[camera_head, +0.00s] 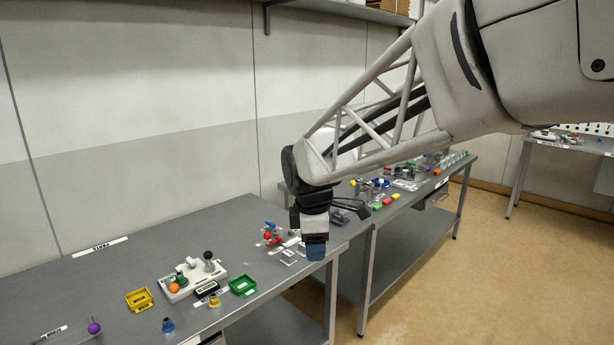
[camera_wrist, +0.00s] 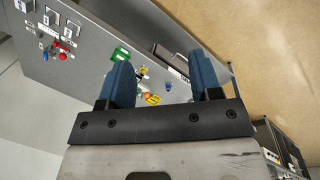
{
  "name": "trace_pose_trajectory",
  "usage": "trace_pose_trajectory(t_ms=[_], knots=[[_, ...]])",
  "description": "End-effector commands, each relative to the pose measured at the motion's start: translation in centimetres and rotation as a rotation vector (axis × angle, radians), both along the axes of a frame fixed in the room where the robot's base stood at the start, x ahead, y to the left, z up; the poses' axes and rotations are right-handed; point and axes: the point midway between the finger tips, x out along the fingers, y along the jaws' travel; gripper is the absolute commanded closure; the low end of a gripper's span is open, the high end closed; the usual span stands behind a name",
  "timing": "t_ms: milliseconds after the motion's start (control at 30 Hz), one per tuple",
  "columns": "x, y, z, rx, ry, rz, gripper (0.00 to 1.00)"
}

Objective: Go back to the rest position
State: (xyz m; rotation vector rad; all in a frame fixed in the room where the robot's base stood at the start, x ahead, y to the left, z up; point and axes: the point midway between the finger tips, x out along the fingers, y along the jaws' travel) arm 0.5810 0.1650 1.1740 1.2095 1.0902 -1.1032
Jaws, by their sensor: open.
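My gripper (camera_head: 315,252) hangs at the end of my arm, above the right end of the near grey table (camera_head: 125,268). In the wrist view my gripper (camera_wrist: 165,85) shows two blue fingers spread apart with nothing between them. It is open and empty. The wrist view looks past the fingers at the table top (camera_wrist: 90,50) and the tan floor. No object touches the fingers in either view.
The near table holds a white base with knobs (camera_head: 192,278), a yellow tray (camera_head: 139,299), a green tray (camera_head: 243,285) and a purple ball (camera_head: 94,327). A second table (camera_head: 410,215) with small parts stands behind. Floor (camera_head: 480,270) is clear at right.

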Motion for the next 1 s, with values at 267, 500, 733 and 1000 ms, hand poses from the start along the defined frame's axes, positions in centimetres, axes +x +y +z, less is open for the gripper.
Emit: trace_pose_trajectory(t_ms=[267,500,733,1000], knots=[[-6.1,-5.8,0.7,0.071,-0.034,-0.381,0.42],[-11.6,-9.9,0.5,0.134,-0.060,-0.706,0.42],[-16.9,-13.0,-0.3,0.199,-0.083,-1.020,0.42],[-22.9,-15.7,-2.1,0.275,-0.106,-1.371,0.42]])
